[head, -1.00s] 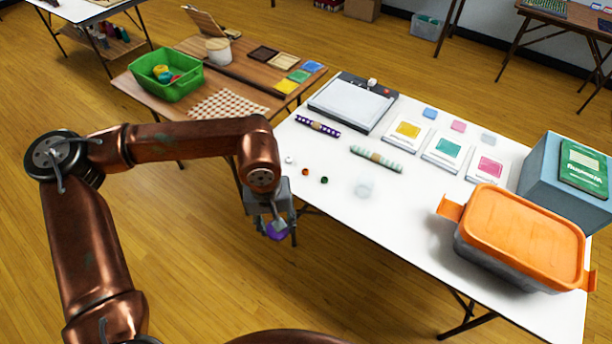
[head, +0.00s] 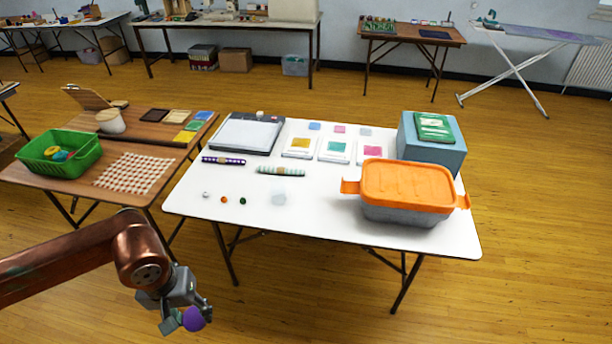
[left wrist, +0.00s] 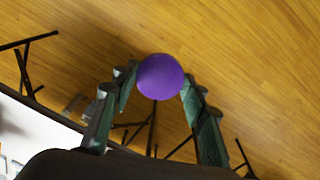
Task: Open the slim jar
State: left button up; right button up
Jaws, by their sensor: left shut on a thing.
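My left gripper (head: 188,314) is low at the left in the head view, in front of the white table's near left corner and off the table. It is shut on a round purple lid-like piece (head: 194,319). In the left wrist view this purple piece (left wrist: 160,77) sits between the two fingertips (left wrist: 158,84), with floor behind it. A small translucent, pale jar-like container (head: 279,198) stands on the white table with no coloured top showing. I cannot tell for sure that it is the slim jar. My right gripper is out of view.
The white table (head: 310,225) bears small caps, two patterned rolls, a paper trimmer (head: 246,134), colour cards, an orange-lidded bin (head: 405,190) and a blue box (head: 430,145). A wooden table with a green basket (head: 60,155) stands left. Floor is clear in front.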

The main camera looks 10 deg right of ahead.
aim_at(277, 189)
jog(key=u, duration=0.35)
jog(key=i, duration=1.6)
jog(key=z, duration=1.15)
jog(key=i, duration=0.55)
jog(key=z, duration=0.55)
